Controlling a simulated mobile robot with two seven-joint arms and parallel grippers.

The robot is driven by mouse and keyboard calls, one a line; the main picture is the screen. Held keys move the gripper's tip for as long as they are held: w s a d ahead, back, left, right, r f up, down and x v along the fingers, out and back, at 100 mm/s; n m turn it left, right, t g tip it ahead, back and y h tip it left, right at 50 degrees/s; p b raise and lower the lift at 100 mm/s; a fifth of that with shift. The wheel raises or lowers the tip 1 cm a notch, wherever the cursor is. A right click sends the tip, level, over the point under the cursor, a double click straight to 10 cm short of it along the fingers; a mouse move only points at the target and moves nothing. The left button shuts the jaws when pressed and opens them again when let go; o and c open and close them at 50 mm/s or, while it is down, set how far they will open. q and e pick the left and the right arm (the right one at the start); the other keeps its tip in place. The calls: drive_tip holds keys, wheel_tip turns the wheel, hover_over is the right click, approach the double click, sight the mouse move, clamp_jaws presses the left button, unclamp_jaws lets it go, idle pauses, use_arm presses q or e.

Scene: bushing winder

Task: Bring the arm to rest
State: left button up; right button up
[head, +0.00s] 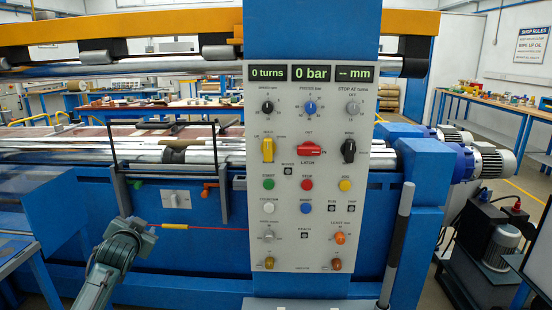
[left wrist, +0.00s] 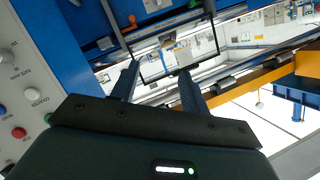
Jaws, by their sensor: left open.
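My left arm (head: 112,262) comes up from the lower left in the head view, in front of the blue machine (head: 200,265) and left of its control panel. The left gripper shows in the left wrist view (left wrist: 158,72) with its two dark fingers apart and nothing between them. In that view the machine's bars and part of the button panel (left wrist: 20,95) lie beyond the fingers. My right gripper is in neither view.
The grey control panel (head: 308,215) holds knobs, buttons and displays reading 0 turns, 0 bar and -- mm. A black guard frame (head: 113,150), an orange-red lever (head: 209,189) and a yellow handle (head: 175,229) are near the arm. A motor unit (head: 500,245) stands at right.

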use_arm(q)
wheel_tip(320, 180, up, 4)
drive_tip(key=w+d+n+t+h, duration=0.1)
drive_tip(key=d+t+h, duration=0.1)
drive_tip(key=d+t, duration=0.1)
drive_tip(key=s+d+f+m+g+h, duration=0.1)
drive_tip(key=s+d+f+g+h, duration=0.1)
drive_tip(key=s+d+f, duration=0.55)
drive_tip(key=s+d+f+g+h, duration=0.1)
drive_tip(key=s+d+f, duration=0.3)
drive_tip(key=s+f, duration=0.6)
drive_tip(key=s+d+f+g, duration=0.1)
drive_tip(key=s+d+f, duration=0.2)
drive_tip(key=s, duration=0.4)
drive_tip(key=s+d+f+g+h, duration=0.1)
drive_tip(key=s+d+f, duration=0.1)
drive_tip(key=s, duration=0.5)
drive_tip(key=s+d+f+g+h, duration=0.1)
drive_tip(key=s+d+f, duration=0.2)
drive_tip(key=s, duration=0.4)
drive_tip(key=shift+s+d+f+n, duration=0.3)
drive_tip(key=shift+s+d+n, duration=0.1)
drive_tip(key=shift+d, duration=0.45)
drive_tip(key=shift+c, duration=1)
